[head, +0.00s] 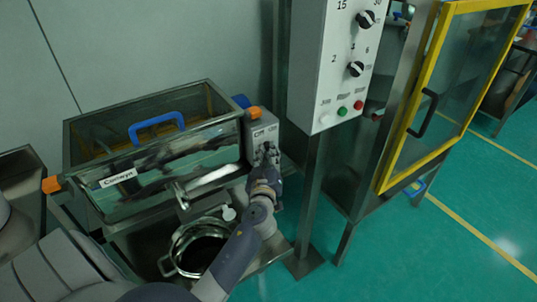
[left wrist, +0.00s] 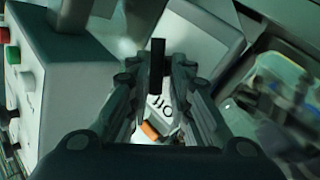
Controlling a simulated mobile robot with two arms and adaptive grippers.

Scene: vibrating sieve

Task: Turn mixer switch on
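The mixer switch box (head: 262,128) is a small grey box with dark lettering at the right end of the glass-sided sieve tank. My left gripper (head: 268,153) is in front of its face and hides part of it. In the left wrist view the fingers of my left gripper (left wrist: 158,72) are spread, with a gap between them. A narrow black switch handle (left wrist: 157,62) shows upright in that gap, apparently clear of both fingers. Whether the fingers touch the box face cannot be told. My right gripper is not in view.
The sieve tank (head: 170,150) has a blue handle. A metal pot (head: 178,252) stands below it. A control panel (head: 328,85) with black knobs and coloured buttons rises close to the right of my arm. A yellow-framed glass door (head: 450,75) stands farther right, beside open green floor.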

